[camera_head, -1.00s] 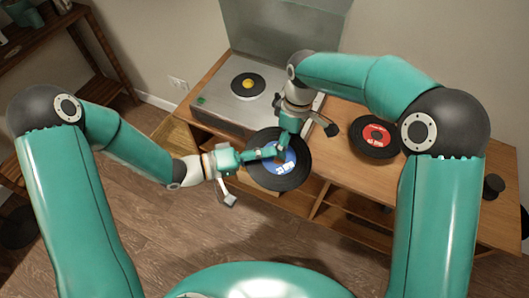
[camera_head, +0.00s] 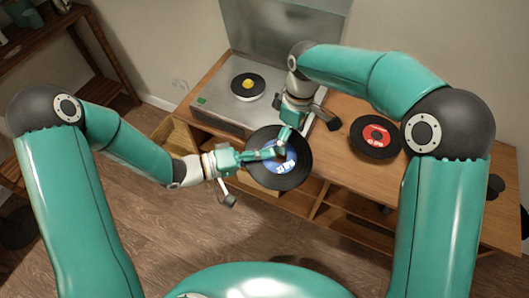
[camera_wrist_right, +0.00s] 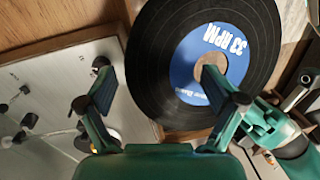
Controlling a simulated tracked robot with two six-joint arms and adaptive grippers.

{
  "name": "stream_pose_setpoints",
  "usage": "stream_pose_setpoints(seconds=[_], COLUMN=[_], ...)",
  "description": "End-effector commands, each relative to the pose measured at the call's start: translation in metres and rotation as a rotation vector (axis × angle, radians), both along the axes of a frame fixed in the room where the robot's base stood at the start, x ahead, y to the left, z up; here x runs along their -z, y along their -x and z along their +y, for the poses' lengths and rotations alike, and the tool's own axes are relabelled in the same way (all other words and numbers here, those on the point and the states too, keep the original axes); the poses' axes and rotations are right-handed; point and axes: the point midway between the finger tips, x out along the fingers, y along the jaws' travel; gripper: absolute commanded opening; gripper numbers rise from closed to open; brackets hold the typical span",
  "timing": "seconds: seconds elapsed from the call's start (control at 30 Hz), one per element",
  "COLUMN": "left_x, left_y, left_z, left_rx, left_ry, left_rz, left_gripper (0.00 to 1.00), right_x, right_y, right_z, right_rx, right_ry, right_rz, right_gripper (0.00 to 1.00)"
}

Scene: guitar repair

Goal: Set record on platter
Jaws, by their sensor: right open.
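A black record with a blue "33 RPM" label (camera_head: 266,176) is tilted in the air in front of the console's front edge. It fills the upper middle of the right wrist view (camera_wrist_right: 158,70). My left gripper (camera_head: 280,153) reaches over it from the left and looks shut on it; its fingertips are partly hidden. My right gripper (camera_wrist_right: 158,98) is open, with one finger in front of the record and the other over the turntable deck. The silver turntable (camera_head: 225,108) stands behind, and its round platter area (camera_head: 248,84) shows black with a yellow centre.
A red-label record (camera_head: 375,137) lies on the wooden console (camera_head: 420,175) at right. The turntable's clear lid (camera_head: 285,35) stands open at the back. Knobs (camera_wrist_right: 100,63) rise from the deck. Open shelves lie below the console top.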

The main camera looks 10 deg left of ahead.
Motion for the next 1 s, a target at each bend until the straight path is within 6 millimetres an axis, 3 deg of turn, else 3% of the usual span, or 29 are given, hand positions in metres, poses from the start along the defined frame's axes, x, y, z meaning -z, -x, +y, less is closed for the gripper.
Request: stream_pose_setpoints(seconds=[0.2, 0.47, 0.57, 0.77, 1.0], left_x=[0.001, 0.0, 0.0, 0.0, 0.0], left_y=[0.001, 0.0, 0.0, 0.0, 0.0], left_z=[-0.001, 0.0, 0.0, 0.0, 0.0], left_rx=[0.002, 0.001, 0.001, 0.0, 0.0], left_ry=[-0.001, 0.0, 0.0, 0.001, 0.001], left_rz=[0.002, 0.0, 0.0, 0.0, 0.0], left_gripper=[0.0, 0.0, 0.0, 0.0, 0.0], right_x=[-0.034, -0.054, -0.049, -0.019, 0.022], right_y=[-0.005, -0.008, -0.006, 0.009, 0.052], right_z=[-0.001, -0.007, -0.018, -0.065, -0.123], right_rx=[0.001, 0.01, 0.05, 0.23, 0.494], right_ry=[-0.003, 0.001, 0.007, 0.023, 0.027], right_rz=[-0.005, -0.004, -0.003, -0.011, -0.021], right_gripper=[1.0, 1.0, 1.0, 1.0, 1.0])
